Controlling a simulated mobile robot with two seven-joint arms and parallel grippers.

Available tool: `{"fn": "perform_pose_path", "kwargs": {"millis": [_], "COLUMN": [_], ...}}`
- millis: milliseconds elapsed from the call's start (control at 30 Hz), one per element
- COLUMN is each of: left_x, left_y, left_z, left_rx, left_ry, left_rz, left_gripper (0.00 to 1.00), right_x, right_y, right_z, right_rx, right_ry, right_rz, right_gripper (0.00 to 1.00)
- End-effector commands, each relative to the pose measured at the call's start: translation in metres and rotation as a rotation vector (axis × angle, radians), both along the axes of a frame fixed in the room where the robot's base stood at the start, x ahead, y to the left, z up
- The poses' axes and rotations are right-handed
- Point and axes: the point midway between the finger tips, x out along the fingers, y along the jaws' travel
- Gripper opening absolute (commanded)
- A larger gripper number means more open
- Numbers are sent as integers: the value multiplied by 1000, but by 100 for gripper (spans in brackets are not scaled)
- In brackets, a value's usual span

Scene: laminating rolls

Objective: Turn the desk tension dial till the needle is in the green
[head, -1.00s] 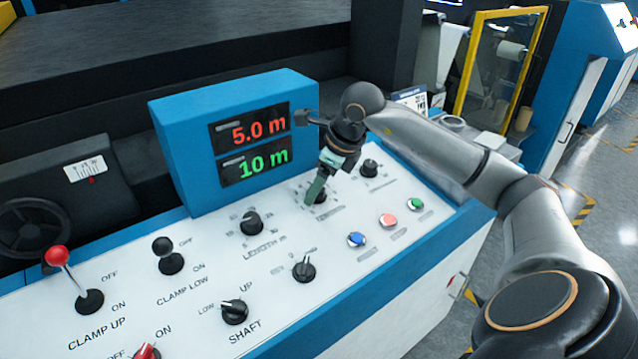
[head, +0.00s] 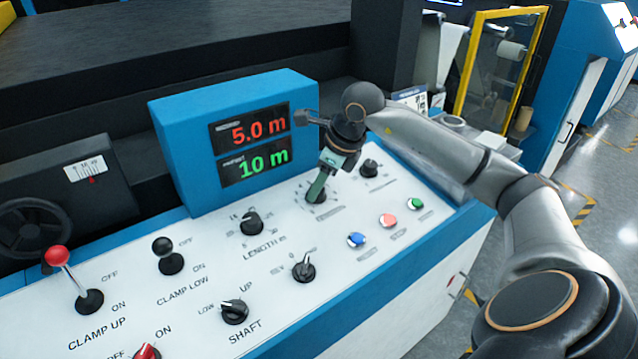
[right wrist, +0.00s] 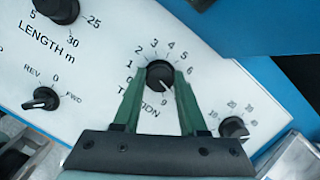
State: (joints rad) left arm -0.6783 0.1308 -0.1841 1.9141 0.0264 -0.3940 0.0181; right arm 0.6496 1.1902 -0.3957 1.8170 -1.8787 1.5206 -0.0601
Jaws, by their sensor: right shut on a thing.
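The tension dial (right wrist: 159,75) is a round black knob on the white desk panel, with numbers around it, in the right wrist view. A white mark on it seems to point toward the 9. My right gripper (right wrist: 160,86) is shut on this dial, its green fingers on either side of it. In the head view the gripper (head: 318,191) reaches down onto the dial (head: 317,197) and hides much of it. My left gripper is not in view. I cannot make out a needle with a green zone.
The length knob (head: 251,223) is left of the tension dial, and another black knob (head: 370,168) is right of it. Blue (head: 356,240), red (head: 388,220) and green (head: 415,203) buttons are in front. The display box (head: 185,140) stands behind, showing 5.0 m and 10 m.

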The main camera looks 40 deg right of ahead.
Motion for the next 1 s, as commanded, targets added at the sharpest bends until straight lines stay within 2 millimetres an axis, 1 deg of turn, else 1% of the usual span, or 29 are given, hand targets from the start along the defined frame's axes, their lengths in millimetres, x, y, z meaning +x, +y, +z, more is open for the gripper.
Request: {"fn": "perform_pose_path", "kwargs": {"millis": [233, 700, 1000], "left_x": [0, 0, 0], "left_y": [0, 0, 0], "left_z": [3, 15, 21], "left_rx": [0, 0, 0], "left_ry": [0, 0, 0], "left_rz": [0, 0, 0], "left_gripper": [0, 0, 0], "right_x": [1, 2, 2], "right_y": [-1, -1, -1], "right_z": [2, 3, 2], "right_rx": [-21, -86, -119], "right_ry": [0, 7, 11], "right_rz": [119, 499, 675], "right_gripper": [0, 0, 0]}}
